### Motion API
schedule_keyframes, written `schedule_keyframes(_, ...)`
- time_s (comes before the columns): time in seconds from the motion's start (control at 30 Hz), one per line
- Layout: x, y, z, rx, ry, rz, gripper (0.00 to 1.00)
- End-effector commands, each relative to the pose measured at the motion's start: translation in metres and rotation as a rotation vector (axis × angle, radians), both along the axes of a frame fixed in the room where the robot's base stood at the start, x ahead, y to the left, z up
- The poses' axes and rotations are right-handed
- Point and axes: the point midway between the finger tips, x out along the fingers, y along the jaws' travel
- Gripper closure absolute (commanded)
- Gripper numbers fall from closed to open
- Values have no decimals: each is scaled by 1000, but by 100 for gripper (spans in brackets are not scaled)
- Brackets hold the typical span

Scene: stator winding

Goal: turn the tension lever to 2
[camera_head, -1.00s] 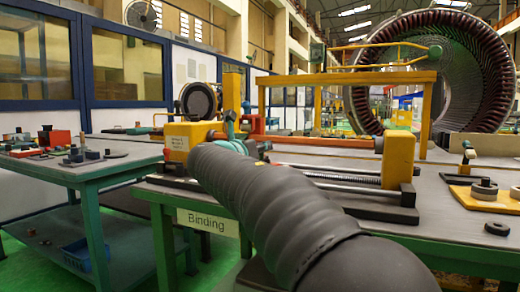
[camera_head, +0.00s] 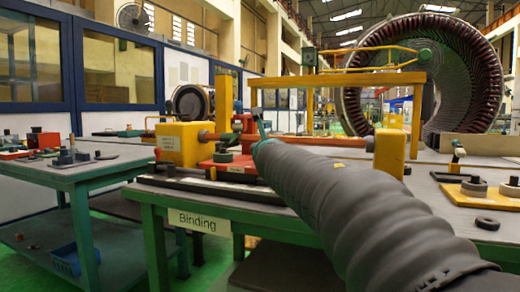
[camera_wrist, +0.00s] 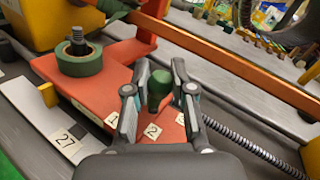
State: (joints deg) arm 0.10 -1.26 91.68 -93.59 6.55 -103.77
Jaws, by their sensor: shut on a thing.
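The tension lever shows as a dark green knob (camera_wrist: 158,88) on a red carriage (camera_wrist: 105,85) in the wrist view. My gripper (camera_wrist: 160,76) has one finger on each side of the knob and is shut on it. Small number tags lie on the carriage in front of the knob: a "1" tag (camera_wrist: 112,118), a "2" tag (camera_wrist: 152,131), and a third tag (camera_wrist: 180,118) partly hidden by the right finger. The knob stands just behind the "2" tag; the lever's shaft is hidden. In the head view the carriage (camera_head: 228,165) sits beside my arm's end.
A green tape roll (camera_wrist: 78,58) sits on a bolt on the carriage. An orange bar (camera_wrist: 220,65) and a threaded screw (camera_wrist: 250,147) run alongside. Yellow blocks (camera_head: 182,144) and (camera_head: 390,153) stand at the machine's ends. A "27" tag (camera_wrist: 65,142) lies on a pale strip.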

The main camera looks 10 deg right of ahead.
Motion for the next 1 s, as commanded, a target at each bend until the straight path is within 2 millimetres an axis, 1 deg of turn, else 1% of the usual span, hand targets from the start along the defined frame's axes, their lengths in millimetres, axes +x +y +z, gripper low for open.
schedule_keyframes(0.57,0,-1,0,0,-1,28,100)
schedule_keyframes(0.6,0,-1,0,0,-1,28,67)
schedule_keyframes(0.67,0,-1,0,0,-1,28,52)
schedule_keyframes(0.7,0,-1,0,0,-1,28,50)
schedule_keyframes(1.0,-1,-1,0,0,-1,28,50)
